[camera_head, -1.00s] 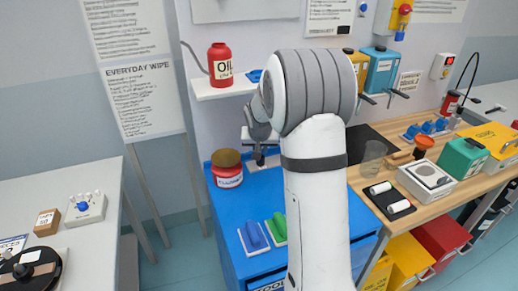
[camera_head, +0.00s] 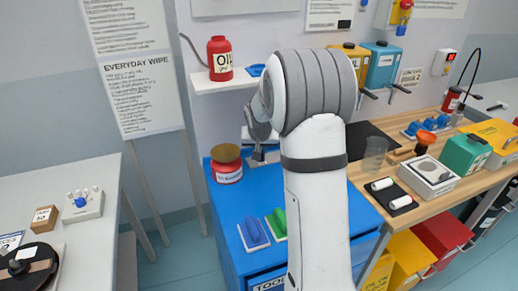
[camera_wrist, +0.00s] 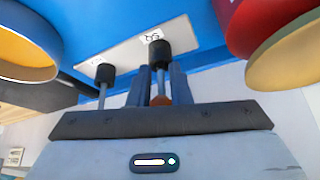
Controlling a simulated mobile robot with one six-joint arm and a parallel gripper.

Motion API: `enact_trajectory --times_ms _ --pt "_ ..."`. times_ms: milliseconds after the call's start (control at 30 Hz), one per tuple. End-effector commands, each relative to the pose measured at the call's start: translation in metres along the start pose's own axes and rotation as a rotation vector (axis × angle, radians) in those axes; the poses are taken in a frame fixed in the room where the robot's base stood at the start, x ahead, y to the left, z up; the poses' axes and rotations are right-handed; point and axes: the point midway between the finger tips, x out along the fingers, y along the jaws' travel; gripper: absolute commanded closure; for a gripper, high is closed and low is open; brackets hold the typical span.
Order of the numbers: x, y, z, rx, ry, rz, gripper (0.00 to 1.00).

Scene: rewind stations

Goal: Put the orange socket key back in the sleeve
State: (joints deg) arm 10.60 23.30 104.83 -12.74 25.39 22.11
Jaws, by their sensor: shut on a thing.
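In the wrist view my gripper (camera_wrist: 160,87) is shut on the orange socket key. The key's orange end (camera_wrist: 160,101) shows between the fingers, with a thin grey shaft above it. The shaft lines up with a black sleeve (camera_wrist: 160,53) on a white labelled plate (camera_wrist: 133,50). The shaft seems to meet the sleeve's mouth; I cannot tell how far inside it is. A second black sleeve (camera_wrist: 104,72) on the left has a grey shaft in it. In the head view my arm hides most of the gripper and the key.
A red jar (camera_head: 227,174) with a brown lid stands close by on the blue cabinet top (camera_head: 300,262); it also looms in the wrist view (camera_wrist: 245,28). An orange-faced round thing (camera_wrist: 22,50) is at the wrist view's left. Blue and green pads (camera_head: 253,232) lie in front.

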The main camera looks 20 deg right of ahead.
Motion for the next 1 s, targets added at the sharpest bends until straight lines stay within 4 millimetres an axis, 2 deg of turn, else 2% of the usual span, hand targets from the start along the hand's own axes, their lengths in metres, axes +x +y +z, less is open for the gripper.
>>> enact_trajectory --times_ms 600,633,900,1000 --pt "0.0061 -0.0003 0.0031 0.000 0.001 0.000 1.00" --pt "0.0061 -0.0003 0.0031 0.000 0.001 0.000 0.81" --pt "0.0061 -0.0004 0.0032 -0.001 0.000 0.000 0.59" --pt "0.0062 -0.0004 0.0033 -0.001 0.000 0.000 0.57"
